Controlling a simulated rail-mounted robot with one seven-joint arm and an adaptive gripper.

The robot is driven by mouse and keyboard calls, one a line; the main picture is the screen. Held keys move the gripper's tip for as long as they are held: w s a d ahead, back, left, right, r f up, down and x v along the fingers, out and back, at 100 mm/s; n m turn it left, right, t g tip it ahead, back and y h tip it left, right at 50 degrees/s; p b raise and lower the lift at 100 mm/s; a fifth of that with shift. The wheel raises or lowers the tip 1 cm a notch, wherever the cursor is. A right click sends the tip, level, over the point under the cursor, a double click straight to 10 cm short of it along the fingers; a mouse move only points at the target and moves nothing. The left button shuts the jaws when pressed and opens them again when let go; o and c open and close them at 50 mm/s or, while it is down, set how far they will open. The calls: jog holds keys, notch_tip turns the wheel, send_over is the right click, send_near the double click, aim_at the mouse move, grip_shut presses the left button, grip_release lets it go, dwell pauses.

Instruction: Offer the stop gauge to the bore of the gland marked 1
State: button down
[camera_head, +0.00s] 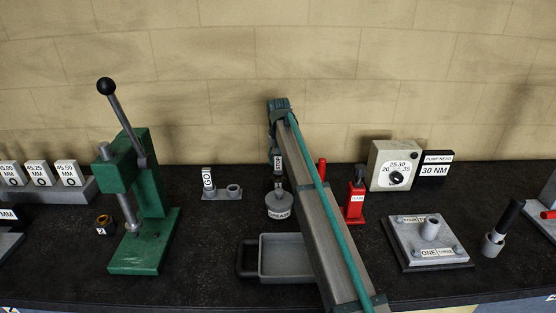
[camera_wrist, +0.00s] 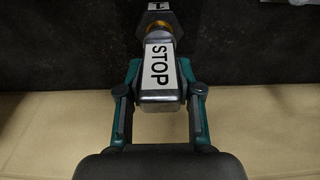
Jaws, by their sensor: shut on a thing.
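My gripper (camera_head: 276,150) points down, shut on the stop gauge (camera_head: 278,164), a grey block with a white STOP label. In the wrist view, my gripper (camera_wrist: 160,82) has a finger on each side of the stop gauge (camera_wrist: 160,66). Just beyond the gauge's far end, in line with it, is a brass ring and a dark hexagonal piece with a white, partly cut-off label, seemingly the gland marked 1 (camera_wrist: 158,16). Whether the gauge's tip is in its bore is hidden. In the head view this spot lies above or behind the grease tin (camera_head: 278,208).
The gland marked 2 (camera_head: 104,223) stands left of the green press (camera_head: 150,190). The GO gauge (camera_head: 208,180) stands left of my gripper. A grey tray (camera_head: 285,277) lies in front. A red bottle-like tool (camera_head: 355,200) and a plate fixture (camera_head: 405,242) are right.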

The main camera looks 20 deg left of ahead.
jog(key=shift+r+p, duration=1.3)
jog(key=shift+r, duration=2.1)
